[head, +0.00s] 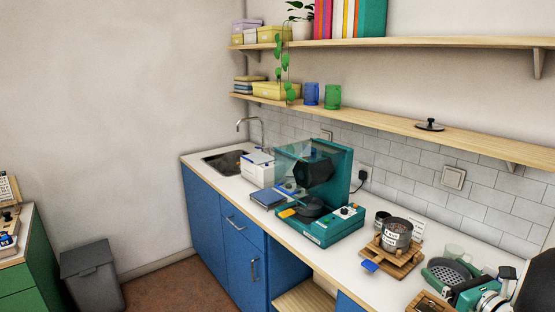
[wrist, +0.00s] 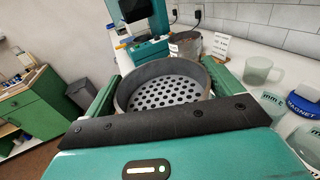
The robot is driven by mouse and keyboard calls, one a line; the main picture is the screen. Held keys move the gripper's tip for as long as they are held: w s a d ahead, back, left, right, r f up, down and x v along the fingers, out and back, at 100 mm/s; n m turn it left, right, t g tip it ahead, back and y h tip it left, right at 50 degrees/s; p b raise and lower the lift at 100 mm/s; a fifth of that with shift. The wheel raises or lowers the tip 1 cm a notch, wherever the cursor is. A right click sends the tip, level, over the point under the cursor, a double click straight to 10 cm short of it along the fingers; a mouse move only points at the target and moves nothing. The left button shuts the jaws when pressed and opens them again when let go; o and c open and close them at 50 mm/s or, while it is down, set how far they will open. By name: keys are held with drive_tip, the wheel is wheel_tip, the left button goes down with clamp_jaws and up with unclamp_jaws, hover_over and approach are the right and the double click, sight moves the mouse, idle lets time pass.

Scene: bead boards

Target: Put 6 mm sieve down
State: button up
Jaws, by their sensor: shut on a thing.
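The sieve (wrist: 168,90) is a round grey ring with a plate of round holes. It also shows in the head view (head: 447,272) at the lower right, over the white counter. My gripper (wrist: 163,75) is shut on the sieve, with one green finger along each side of its rim. The sieve looks about level, and its holes look empty. I cannot read a 6 mm mark on it. I cannot tell whether its underside touches anything, since the gripper hides what is below.
A wooden stand (head: 384,262) holds a labelled grey pot (head: 397,233) just left of the sieve. A green machine (head: 320,230) stands farther left. A clear mug (wrist: 258,70) and a blue magnet piece (wrist: 302,105) are close on the right. A wooden piece (head: 425,304) is at the front.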

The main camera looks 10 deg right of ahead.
drive_tip(key=shift+a, duration=0.3)
drive_tip(key=shift+s+a+r, duration=0.2)
drive_tip(key=shift+s, duration=0.45)
drive_tip(key=w+a+f+n+y, duration=0.1)
drive_tip(key=w+a+f+y, duration=0.1)
drive_tip(key=w+a+f, duration=0.35)
drive_tip(key=w+a+f+n+g+y, duration=0.1)
drive_tip(key=w+a+f, duration=0.1)
drive_tip(key=a+f, duration=0.55)
drive_tip(key=w+a+f+n+y, duration=0.1)
drive_tip(key=w+a+f+y, duration=0.2)
drive_tip(key=a, duration=0.6)
drive_tip(key=a+f+n+g, duration=0.1)
drive_tip(key=a+f, duration=0.5)
drive_tip(key=a, duration=0.7)
drive_tip(key=shift+a+f+n+y, duration=0.2)
drive_tip(key=shift+a+n+y, duration=0.05)
drive_tip(key=shift+n+y, duration=0.15)
